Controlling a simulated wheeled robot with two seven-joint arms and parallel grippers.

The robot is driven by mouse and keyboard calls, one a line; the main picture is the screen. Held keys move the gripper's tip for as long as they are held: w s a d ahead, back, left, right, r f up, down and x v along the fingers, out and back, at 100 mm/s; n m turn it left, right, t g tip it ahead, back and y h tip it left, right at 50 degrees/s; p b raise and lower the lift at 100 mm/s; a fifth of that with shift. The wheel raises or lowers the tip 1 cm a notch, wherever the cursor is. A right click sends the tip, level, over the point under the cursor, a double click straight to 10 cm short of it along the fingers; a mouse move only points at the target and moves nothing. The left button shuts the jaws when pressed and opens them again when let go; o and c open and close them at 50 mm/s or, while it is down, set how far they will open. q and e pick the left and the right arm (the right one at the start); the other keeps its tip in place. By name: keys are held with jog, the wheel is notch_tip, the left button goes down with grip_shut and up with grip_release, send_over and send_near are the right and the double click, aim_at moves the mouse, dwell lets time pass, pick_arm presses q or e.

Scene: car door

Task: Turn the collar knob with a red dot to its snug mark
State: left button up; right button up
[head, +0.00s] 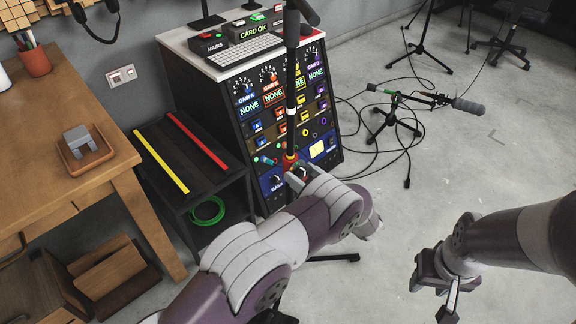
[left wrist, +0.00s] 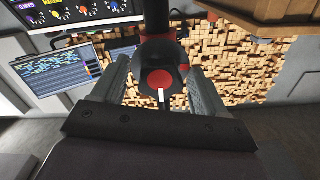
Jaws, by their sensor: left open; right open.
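The collar knob (left wrist: 159,79) shows a round red face with a white line in the left wrist view. It sits on a collar around the dark pole (head: 291,75) of a stand; the collar (head: 289,159) looks red-orange in the head view. My left gripper (head: 300,174) is at the collar, open, with one finger on either side of the knob. I cannot tell whether the fingers touch it. The snug mark cannot be made out. My right gripper (head: 436,275) is open and empty over the floor at the lower right.
An equipment rack (head: 249,90) with knobs stands right behind the pole. A black side table (head: 198,145) and wooden table (head: 60,105) are at the left. A microphone stand (head: 390,115) with loose cables is on the floor at right. Clear floor surrounds my right gripper.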

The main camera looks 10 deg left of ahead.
pick_arm(q)
jog(key=shift+w+a, duration=0.1)
jog(key=shift+r, duration=0.1)
jog(key=c, duration=1)
jog(key=n+b, duration=0.1)
jog(key=n, duration=0.3)
jog(key=shift+n+b, duration=0.75)
jog(key=shift+n, duration=1.05)
jog(key=shift+r+n, duration=0.1)
jog(key=shift+n, duration=0.2)
